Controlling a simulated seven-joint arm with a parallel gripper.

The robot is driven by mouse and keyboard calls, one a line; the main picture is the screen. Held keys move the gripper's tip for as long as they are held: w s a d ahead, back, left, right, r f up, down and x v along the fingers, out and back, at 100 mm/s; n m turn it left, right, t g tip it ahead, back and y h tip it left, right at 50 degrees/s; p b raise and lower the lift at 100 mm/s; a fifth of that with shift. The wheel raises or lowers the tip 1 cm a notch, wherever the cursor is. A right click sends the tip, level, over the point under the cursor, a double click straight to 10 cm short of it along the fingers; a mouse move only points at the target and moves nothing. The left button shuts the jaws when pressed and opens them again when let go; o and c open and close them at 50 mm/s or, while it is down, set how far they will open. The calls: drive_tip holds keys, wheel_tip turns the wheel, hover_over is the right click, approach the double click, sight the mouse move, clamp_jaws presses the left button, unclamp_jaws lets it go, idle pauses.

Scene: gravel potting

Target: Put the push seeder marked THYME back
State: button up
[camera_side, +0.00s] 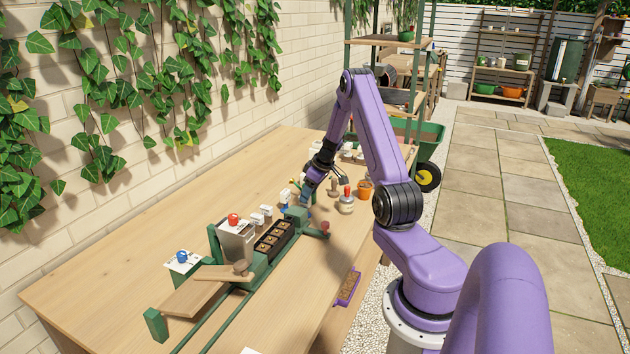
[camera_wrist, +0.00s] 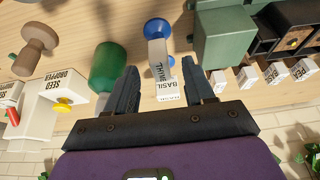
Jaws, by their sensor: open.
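The push seeder marked THYME (camera_wrist: 158,58) shows in the wrist view as a white body with a blue round end (camera_wrist: 158,28). It lies in the picture between and just beyond my fingertips; I see no finger touching it. A white block marked BASIL (camera_wrist: 168,88) is right beside its lower end, between the fingers. My gripper (camera_wrist: 161,80) is open and empty. In the side view my gripper (camera_side: 304,196) is low over the bench, beyond the black cell tray. A small blue and white item (camera_side: 285,208) shows beside it there, too small to read.
In the wrist view a green cylinder (camera_wrist: 108,66) is close to the left finger and a green block (camera_wrist: 225,38) to the right. A white SEED DROPPER box (camera_wrist: 45,112) is farther left.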

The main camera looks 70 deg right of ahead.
drive_tip(key=v, duration=0.6)
drive_tip(key=w+a+r+n+t+h, duration=0.1)
drive_tip(key=w+a+r+n+t, duration=0.1)
drive_tip(key=w+a+r, duration=0.35)
drive_tip(key=w+a+r+n+t, duration=0.1)
drive_tip(key=w+a+r, duration=0.2)
drive_tip(key=w+a, duration=0.55)
drive_tip(key=s+a+r+n+t, duration=0.1)
drive_tip(key=a+r, duration=0.1)
drive_tip(key=a, duration=0.6)
drive_tip(key=s+a+r+n, duration=0.1)
drive_tip(key=a+r, duration=0.2)
drive_tip(key=a, duration=0.4)
drive_tip(key=s+a+n+g, duration=0.3)
drive_tip(key=s+a, duration=1.1)
drive_tip(key=s, duration=0.1)
drive_tip(key=s+a+f+n+g, duration=0.1)
drive_tip(key=s+n+g, duration=0.1)
drive_tip(key=s, duration=0.8)
drive_tip(key=s+a+f+n+g+y, duration=0.1)
drive_tip(key=s+a+n+g, duration=0.1)
drive_tip(key=s, duration=0.9)
drive_tip(key=shift+n+g, duration=0.3)
drive_tip(key=shift+g, duration=0.4)
